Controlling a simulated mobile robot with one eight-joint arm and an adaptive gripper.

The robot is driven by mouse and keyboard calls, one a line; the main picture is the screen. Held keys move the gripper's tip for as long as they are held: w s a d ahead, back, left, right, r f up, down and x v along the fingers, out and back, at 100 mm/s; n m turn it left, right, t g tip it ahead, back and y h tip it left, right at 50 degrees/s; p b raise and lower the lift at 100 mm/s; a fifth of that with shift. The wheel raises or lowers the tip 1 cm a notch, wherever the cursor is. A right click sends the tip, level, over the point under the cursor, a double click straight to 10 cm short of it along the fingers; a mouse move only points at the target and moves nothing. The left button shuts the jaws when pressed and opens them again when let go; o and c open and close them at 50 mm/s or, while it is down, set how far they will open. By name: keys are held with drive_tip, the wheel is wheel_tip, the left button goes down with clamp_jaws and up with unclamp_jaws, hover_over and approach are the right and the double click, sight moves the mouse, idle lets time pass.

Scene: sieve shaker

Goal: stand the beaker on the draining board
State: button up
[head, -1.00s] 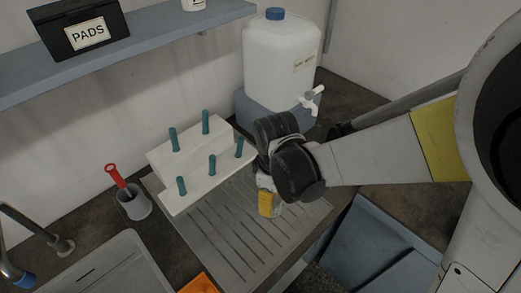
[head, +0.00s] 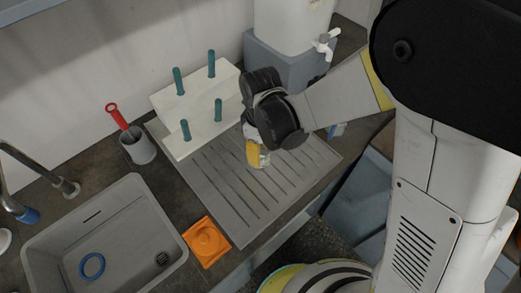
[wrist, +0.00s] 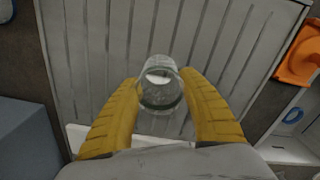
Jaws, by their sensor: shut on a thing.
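The clear glass beaker (wrist: 161,86) is between the two yellow fingers of my gripper (wrist: 162,100) in the wrist view, with the ribbed board behind it. In the head view my gripper (head: 257,154) is low over the grey draining board (head: 222,205), and part of the beaker (head: 264,160) shows beside the yellow finger. The gripper is shut on the beaker. I cannot tell whether the beaker's base touches the board.
A white peg rack (head: 195,101) with teal pegs stands at the board's back edge. A grey pot (head: 138,150) with a red-handled tool is left of it. The sink (head: 115,225) holds a blue ring (head: 92,266). An orange item (head: 206,241) lies by the board's front left. The board's front is clear.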

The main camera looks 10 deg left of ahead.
drive_tip(key=o, duration=1.2)
drive_tip(key=shift+f, duration=0.1)
wheel_tip(320, 180, up, 12)
drive_tip(key=p, duration=0.5)
drive_tip(key=s+d+r+m+t, duration=0.1)
drive_tip(key=d+r+m, duration=0.3)
drive_tip(key=d, duration=0.4)
drive_tip(key=s+d+r+m+t, duration=0.2)
drive_tip(key=d+r+m+t, duration=0.1)
drive_tip(key=d, duration=0.6)
drive_tip(key=s+d+r+m+t, duration=0.2)
drive_tip(key=d+r+m+t, duration=0.1)
drive_tip(key=d+r+m, duration=0.2)
drive_tip(key=d+m, duration=0.2)
drive_tip(key=d, duration=0.1)
drive_tip(key=shift+s+d+r, duration=0.2)
drive_tip(key=shift+s+d, duration=0.05)
drive_tip(key=shift+f, duration=0.1)
drive_tip(key=shift+f+b, duration=0.45)
drive_tip(key=shift+b, duration=0.2)
